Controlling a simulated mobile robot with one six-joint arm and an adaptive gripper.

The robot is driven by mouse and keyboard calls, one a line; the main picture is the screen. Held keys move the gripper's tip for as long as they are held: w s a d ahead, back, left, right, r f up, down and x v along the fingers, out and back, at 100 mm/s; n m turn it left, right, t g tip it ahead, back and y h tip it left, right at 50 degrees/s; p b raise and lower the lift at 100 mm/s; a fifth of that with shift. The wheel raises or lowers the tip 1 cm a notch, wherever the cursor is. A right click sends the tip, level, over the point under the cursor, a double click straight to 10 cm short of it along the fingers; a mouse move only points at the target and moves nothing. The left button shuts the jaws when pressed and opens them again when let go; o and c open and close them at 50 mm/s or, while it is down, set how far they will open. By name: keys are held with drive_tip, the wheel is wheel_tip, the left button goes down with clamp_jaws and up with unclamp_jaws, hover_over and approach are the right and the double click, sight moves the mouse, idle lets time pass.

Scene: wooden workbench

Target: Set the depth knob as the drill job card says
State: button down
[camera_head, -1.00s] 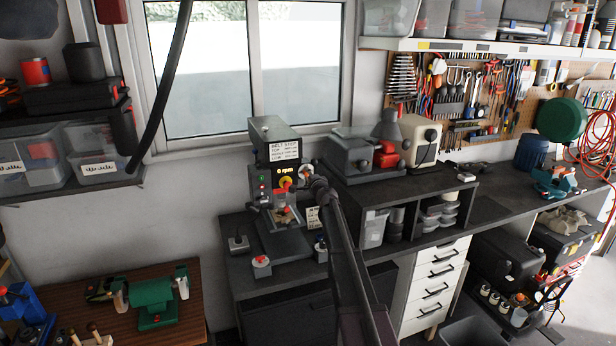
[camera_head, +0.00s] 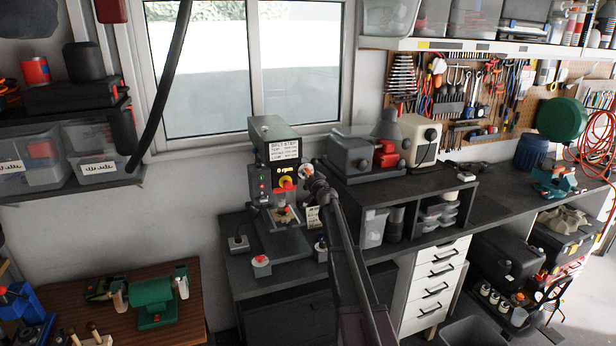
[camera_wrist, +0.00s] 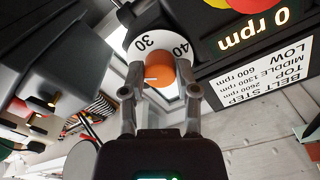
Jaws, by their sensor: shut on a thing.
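The drill press (camera_head: 270,133) stands on the dark bench below the window. Its orange depth knob (camera_wrist: 160,70) sits in front of a white dial (camera_wrist: 138,36), on which 30 and 40 show. A pale mark shows on the knob's left side in the wrist view; I cannot tell what value it points to. My gripper (camera_wrist: 160,91) is shut on the knob, one finger on each side. In the head view my gripper (camera_head: 313,183) is at the right of the drill head. A white card (camera_head: 313,217) stands beside the drill; its writing is too small to read.
The drill's display (camera_wrist: 253,31) reads 0 rpm. A belt step label (camera_wrist: 275,75) is beside it. A red-topped switch box (camera_head: 262,266) and a small grey box (camera_head: 238,243) stand left of the drill base. A dark shelf unit (camera_head: 410,195) is close right of my arm.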

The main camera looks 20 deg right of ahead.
drive_tip(key=n, duration=0.6)
drive_tip(key=shift+w+d, duration=0.1)
drive_tip(key=shift+n, duration=0.3)
drive_tip(key=shift+c, duration=1.8)
unclamp_jaws()
drive_tip(key=s, duration=1.2)
